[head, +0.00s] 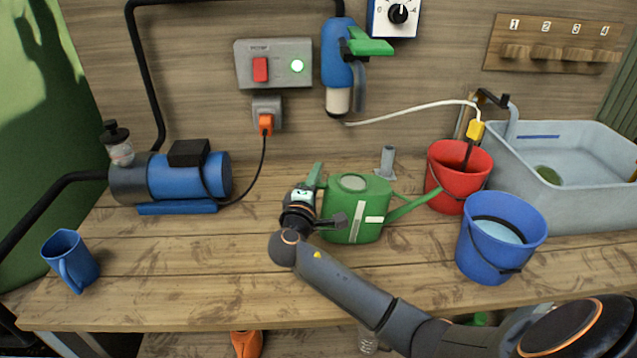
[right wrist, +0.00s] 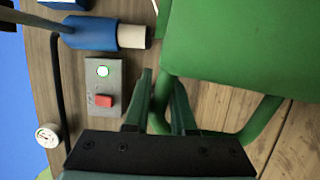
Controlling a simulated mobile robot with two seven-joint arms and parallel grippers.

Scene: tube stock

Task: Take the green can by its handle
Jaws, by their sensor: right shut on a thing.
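The green can (head: 355,228) stands upright on the workbench in the middle of the head view, its spout pointing right. It fills the upper right of the right wrist view (right wrist: 240,45). My right gripper (head: 318,203) is at the can's left side, where the handle is. In the right wrist view its two fingers (right wrist: 162,95) are shut on the can's green handle (right wrist: 252,128), one finger on each side. The gripper hides much of the handle in the head view. My left gripper is not in view.
A red bucket (head: 440,185) and a blue bucket (head: 482,255) stand right of the can, near the spout. A blue pump (head: 190,180) and a blue jug (head: 72,262) are on the left. A grey sink (head: 570,215) is at the right.

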